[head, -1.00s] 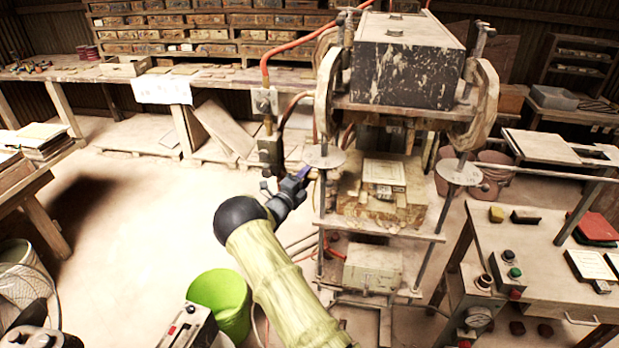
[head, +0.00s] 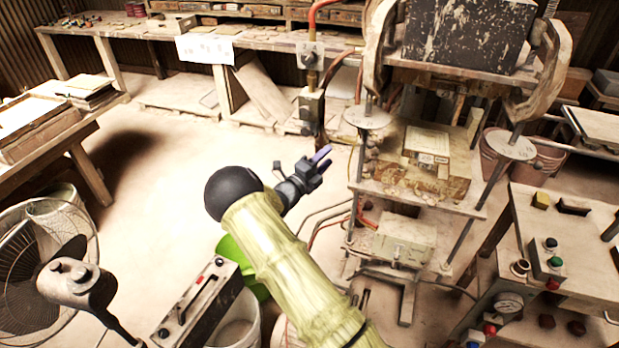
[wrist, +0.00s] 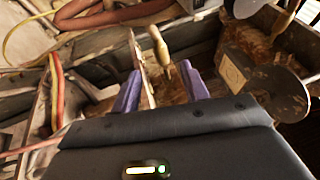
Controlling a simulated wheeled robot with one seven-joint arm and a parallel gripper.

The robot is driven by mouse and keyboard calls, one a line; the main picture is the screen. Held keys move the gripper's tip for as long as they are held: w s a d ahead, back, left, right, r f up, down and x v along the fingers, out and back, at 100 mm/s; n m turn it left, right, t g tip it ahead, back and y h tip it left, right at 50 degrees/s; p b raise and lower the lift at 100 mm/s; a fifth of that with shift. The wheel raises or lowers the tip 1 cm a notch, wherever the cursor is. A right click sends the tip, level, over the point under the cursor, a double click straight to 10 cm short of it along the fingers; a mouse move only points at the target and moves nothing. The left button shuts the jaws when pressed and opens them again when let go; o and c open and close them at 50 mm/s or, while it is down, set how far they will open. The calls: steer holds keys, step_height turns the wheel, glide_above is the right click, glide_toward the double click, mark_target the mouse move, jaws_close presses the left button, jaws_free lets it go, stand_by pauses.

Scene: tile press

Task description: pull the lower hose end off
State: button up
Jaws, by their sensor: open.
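My gripper (head: 322,157) is open and empty, left of the press frame in the head view and below a hanging valve block (head: 311,106). In the wrist view its purple fingertips (wrist: 161,88) stand apart; a tan, pear-shaped piece (wrist: 158,46) shows beyond them, not gripped. A red-brown hose (head: 328,82) curves down beside the valve block. Another red hose (head: 320,234) runs low at the press's left side. Red hoses also show in the wrist view, at upper left (wrist: 112,14) and left (wrist: 55,88). I cannot tell which is the lower hose end.
The press (head: 470,35) stands right of my gripper, with upright rods and a lower shelf box (head: 405,240). A control table (head: 580,240) is at right. A green bucket (head: 232,248) and a fan (head: 40,270) stand at left. The floor behind my gripper is clear.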

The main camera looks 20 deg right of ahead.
steer(key=b+v, duration=0.1)
steer(key=v, duration=0.6)
steer(key=shift+d, duration=0.1)
steer(key=s+d+f+m+g+y, duration=0.2)
steer(key=s+d+m+g+y, duration=0.15)
steer(key=s+m+g, duration=0.45)
steer(key=s+d+f+m+g+y, duration=0.1)
steer(key=s+d+m+g+y, duration=0.25)
steer(key=s+m, duration=0.65)
steer(key=s+a+r+m+t+y, duration=0.1)
steer(key=s+a+m+y, duration=0.4)
steer(key=m, duration=0.7)
steer(key=s+a+r+m+t+y, duration=0.2)
steer(key=s+a+r+m+y, duration=0.2)
steer(key=s+m, duration=0.3)
steer(key=a+m, duration=0.1)
steer(key=m, duration=0.3)
steer(key=shift+s+r+m+y, duration=0.2)
steer(key=shift+m+y, duration=0.2)
